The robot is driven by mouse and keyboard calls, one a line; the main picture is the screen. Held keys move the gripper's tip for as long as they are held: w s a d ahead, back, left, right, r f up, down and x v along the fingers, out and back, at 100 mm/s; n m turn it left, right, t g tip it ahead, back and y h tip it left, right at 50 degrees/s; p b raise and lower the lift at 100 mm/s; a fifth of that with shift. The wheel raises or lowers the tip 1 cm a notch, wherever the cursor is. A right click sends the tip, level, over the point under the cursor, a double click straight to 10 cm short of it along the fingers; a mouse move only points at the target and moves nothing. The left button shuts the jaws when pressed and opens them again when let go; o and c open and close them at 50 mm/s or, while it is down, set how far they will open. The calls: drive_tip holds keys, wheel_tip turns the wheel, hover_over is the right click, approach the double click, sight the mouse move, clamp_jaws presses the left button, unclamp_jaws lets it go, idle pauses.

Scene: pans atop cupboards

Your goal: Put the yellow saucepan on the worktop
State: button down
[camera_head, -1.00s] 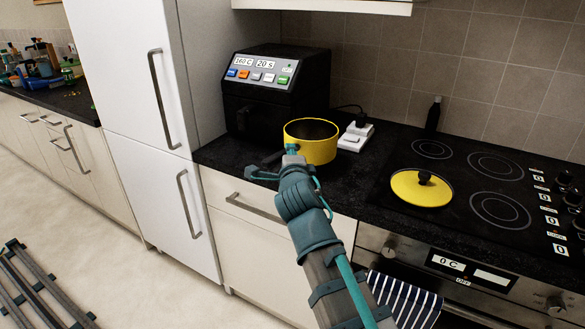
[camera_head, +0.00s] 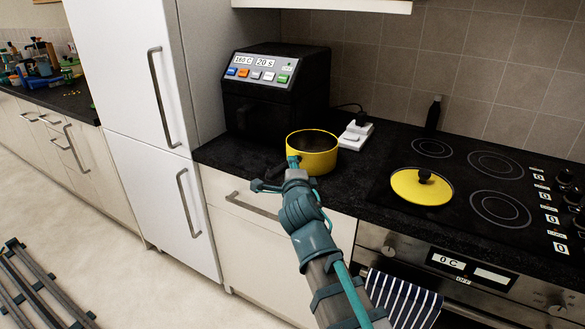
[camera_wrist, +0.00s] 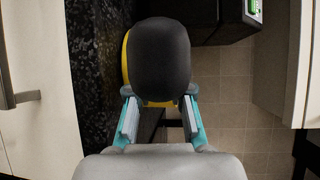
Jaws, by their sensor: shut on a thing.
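The yellow saucepan (camera_head: 318,161) is upright and empty-looking at the front part of the black worktop (camera_head: 352,193), in front of the black oven box. In the head view I cannot tell whether its base touches the worktop. My gripper (camera_head: 294,168) is at the pan's near left side, shut on its handle. In the wrist view the dark rounded handle (camera_wrist: 160,60) fills the middle, between the teal fingers of my gripper (camera_wrist: 160,115). Only a thin yellow edge of the saucepan (camera_wrist: 125,62) shows behind it.
A black countertop oven (camera_head: 275,95) stands behind the pan, with a white socket block (camera_head: 355,135) to the right. A yellow lid (camera_head: 421,187) lies on the black hob (camera_head: 465,170). A tall white fridge (camera_head: 140,90) bounds the left. Some worktop between pan and hob is clear.

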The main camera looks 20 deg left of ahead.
drive_tip(key=c, duration=1.1)
unclamp_jaws()
drive_tip(key=shift+o, duration=0.2)
drive_tip(key=b+v, duration=0.9)
drive_tip(key=v, duration=0.3)
drive_tip(key=shift+b, duration=0.35)
drive_tip(key=shift+d+r, duration=0.1)
